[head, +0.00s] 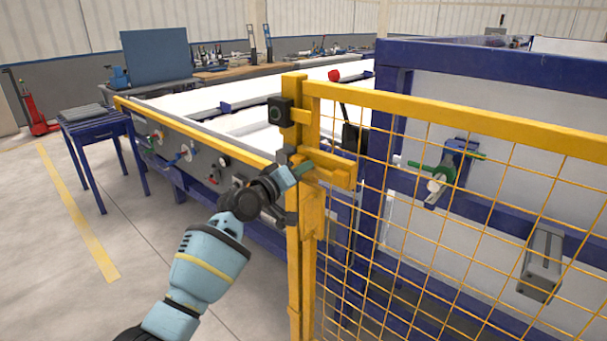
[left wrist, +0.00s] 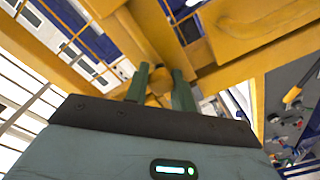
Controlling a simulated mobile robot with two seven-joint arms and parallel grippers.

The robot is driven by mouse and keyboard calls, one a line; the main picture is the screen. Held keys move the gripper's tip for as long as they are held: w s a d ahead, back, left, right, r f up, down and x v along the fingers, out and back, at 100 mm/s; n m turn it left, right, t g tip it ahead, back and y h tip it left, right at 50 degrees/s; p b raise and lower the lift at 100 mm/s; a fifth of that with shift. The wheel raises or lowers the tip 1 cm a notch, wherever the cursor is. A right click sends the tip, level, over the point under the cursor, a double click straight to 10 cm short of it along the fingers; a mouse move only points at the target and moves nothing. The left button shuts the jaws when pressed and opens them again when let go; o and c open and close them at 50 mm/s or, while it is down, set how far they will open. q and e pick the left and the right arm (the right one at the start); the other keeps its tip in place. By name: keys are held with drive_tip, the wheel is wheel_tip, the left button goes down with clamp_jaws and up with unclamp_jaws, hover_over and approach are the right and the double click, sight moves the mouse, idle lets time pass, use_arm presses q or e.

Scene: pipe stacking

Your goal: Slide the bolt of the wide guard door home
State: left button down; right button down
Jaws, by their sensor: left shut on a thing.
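The wide guard door (head: 460,112) is a yellow frame with wire mesh, at the right of the head view. Its yellow bolt housing (head: 335,172) sits beside the yellow post (head: 300,240). My left gripper (head: 304,168) reaches in from the left to the near side of this housing. In the left wrist view my two green fingers (left wrist: 160,88) are shut on a small yellow-brown knob (left wrist: 160,80), which looks like the bolt's handle. The fingers and housing hide most of the bolt, so I cannot tell how far it is slid. My right gripper is not in view.
A black switch box (head: 280,112) is on the post above my gripper. A blue machine frame (head: 470,70) stands behind the mesh. A long conveyor table (head: 190,145) with gauges and valves runs behind my arm. A blue side table (head: 95,125) stands left; the floor nearby is clear.

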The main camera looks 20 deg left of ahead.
use_arm(q)
drive_tip(key=c, duration=1.5)
unclamp_jaws()
drive_tip(key=shift+a+r, duration=0.1)
drive_tip(key=shift+a, duration=0.1)
drive_tip(key=o, duration=0.3)
drive_tip(key=shift+w, duration=0.15)
drive_tip(key=shift+o, duration=0.2)
drive_tip(key=v, duration=0.8)
drive_tip(key=shift+p, duration=0.35)
